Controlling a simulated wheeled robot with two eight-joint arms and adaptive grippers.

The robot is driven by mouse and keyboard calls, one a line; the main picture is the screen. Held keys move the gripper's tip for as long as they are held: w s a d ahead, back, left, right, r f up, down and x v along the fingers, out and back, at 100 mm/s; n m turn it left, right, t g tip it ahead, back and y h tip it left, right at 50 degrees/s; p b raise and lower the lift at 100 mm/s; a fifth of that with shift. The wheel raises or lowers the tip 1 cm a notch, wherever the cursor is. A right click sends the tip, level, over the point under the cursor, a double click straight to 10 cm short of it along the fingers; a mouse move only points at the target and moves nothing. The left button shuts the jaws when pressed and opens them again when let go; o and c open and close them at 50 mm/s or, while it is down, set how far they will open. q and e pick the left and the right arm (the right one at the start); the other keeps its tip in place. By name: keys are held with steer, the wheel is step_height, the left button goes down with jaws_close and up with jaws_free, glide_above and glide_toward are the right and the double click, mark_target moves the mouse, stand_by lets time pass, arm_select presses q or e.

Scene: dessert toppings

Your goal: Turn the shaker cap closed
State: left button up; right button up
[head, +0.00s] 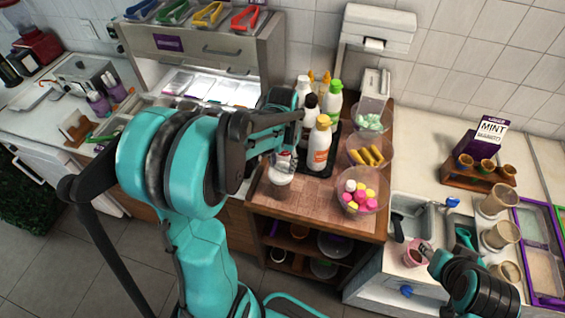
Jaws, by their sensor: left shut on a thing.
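A small pale, see-through shaker (281,171) stands upright on the wooden board at the left of the bottles. My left gripper (283,153) reaches over it from above and is shut at its top, where the cap is. The fingers and wrist hide most of the cap, so I cannot tell how far it is turned. My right gripper (436,263) is at the lower right, beside a small pink cup (416,252), well away from the shaker. Its fingers are too small and dark to tell open from shut.
Several sauce bottles (320,146) stand in a dark tray right behind the shaker. Clear bowls of coloured sweets (362,196) and yellow pieces (368,156) stand to its right. The board's front left corner is clear.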

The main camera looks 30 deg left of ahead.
stand_by(0.4)
arm_select(q)
steer(key=o, duration=1.2)
step_height(320, 180, up, 12)
steer(key=s+d+f+t+b, duration=0.3)
steer(key=s+d+f+b, duration=0.2)
steer(key=f+b, duration=0.1)
steer(key=s+d+f+m+t+b, duration=0.1)
steer(key=s+d+f+t+b, duration=0.3)
steer(key=f, duration=0.5)
steer(key=shift+s+d+b, duration=0.55)
steer(key=shift+s+b, duration=0.4)
steer(key=shift+b, duration=0.25)
